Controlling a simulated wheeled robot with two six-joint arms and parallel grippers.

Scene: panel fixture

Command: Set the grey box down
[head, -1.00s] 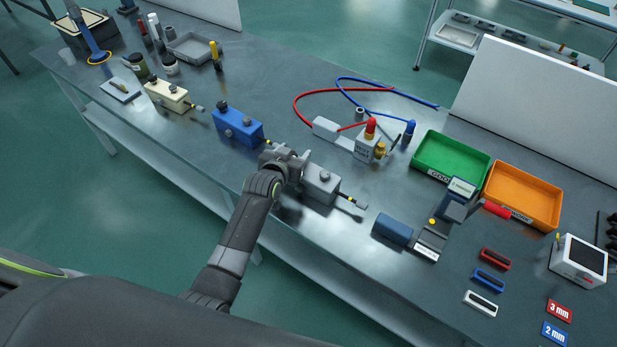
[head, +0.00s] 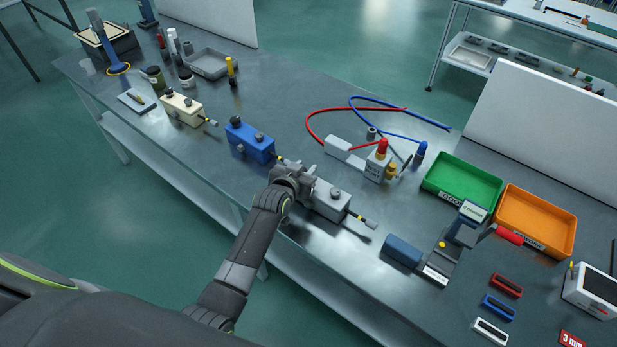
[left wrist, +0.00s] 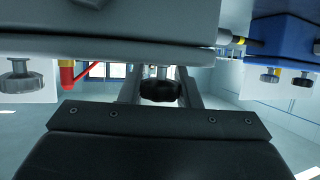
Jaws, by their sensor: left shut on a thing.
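The grey box (head: 331,200), with a dark knob on top and a yellow-and-black tipped rod at its right end, is at the bench's front edge. My left gripper (head: 298,184) is at its left end, shut on it. In the left wrist view the grey box (left wrist: 110,22) fills the top, and a black knob (left wrist: 160,90) shows between the fingers. A dark shadow lies beside the box; I cannot tell whether its underside touches the bench (head: 290,110). My right gripper is not in view.
A blue box (head: 250,142) stands just left of the grey one, and a cream box (head: 182,108) farther left. A blue-ended device (head: 403,250) lies to the right. Behind are a grey fixture with red and blue leads (head: 376,165), a green tray (head: 462,185) and an orange tray (head: 536,222).

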